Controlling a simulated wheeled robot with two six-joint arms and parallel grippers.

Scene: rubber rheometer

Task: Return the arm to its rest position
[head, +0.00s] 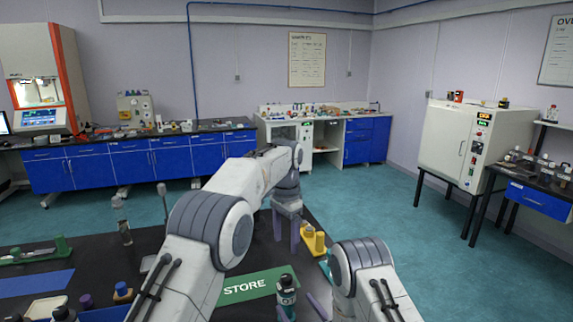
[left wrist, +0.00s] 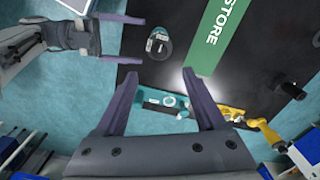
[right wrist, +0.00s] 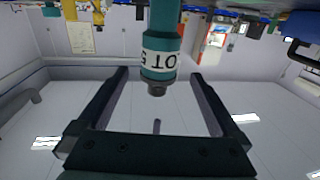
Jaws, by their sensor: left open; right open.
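My left gripper (head: 287,228) is open and empty, hanging over the far edge of the dark table. Its two fingers (left wrist: 165,88) show apart in the left wrist view, with nothing between them. My right gripper (head: 318,305) is open, low at the front beside a dark teal bottle (head: 286,297). In the right wrist view the labelled bottle (right wrist: 162,35) shows upside down between the open fingers (right wrist: 160,76); contact cannot be told. The left wrist view shows the bottle (left wrist: 158,43) from above, upright beside the green STORE mat (head: 248,287).
A yellow part (head: 314,240) and a teal fixture (left wrist: 165,102) lie near the table's far edge, below the left gripper. Open floor (head: 380,205) lies beyond the table.

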